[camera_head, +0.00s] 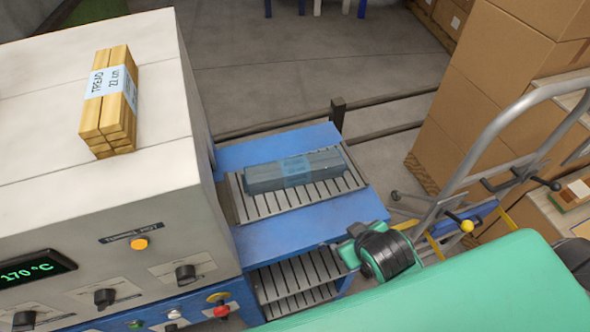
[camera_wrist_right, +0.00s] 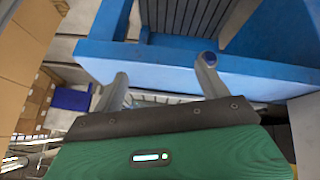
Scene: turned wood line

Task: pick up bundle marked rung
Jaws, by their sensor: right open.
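A dark blue-grey bundle (camera_head: 265,177) with a pale blue label lies on a slatted rack (camera_head: 318,199) on the blue table; its marking is too small to read. A yellow wood bundle (camera_head: 133,96) labelled TREAD 22 cm lies on top of the pale machine. My right arm comes in from the lower right in the head view, near the table's front right corner, apart from the blue-grey bundle. In the right wrist view my right gripper (camera_wrist_right: 162,72) is open and empty, its fingers by the blue table edge. My left gripper is not in view.
The pale machine (camera_head: 60,195) with a 170 °C display stands left of the blue table (camera_head: 262,239). A lower slatted shelf (camera_head: 300,277) sits beneath. A hand truck (camera_head: 478,160) and stacked cardboard boxes (camera_head: 490,90) stand at the right.

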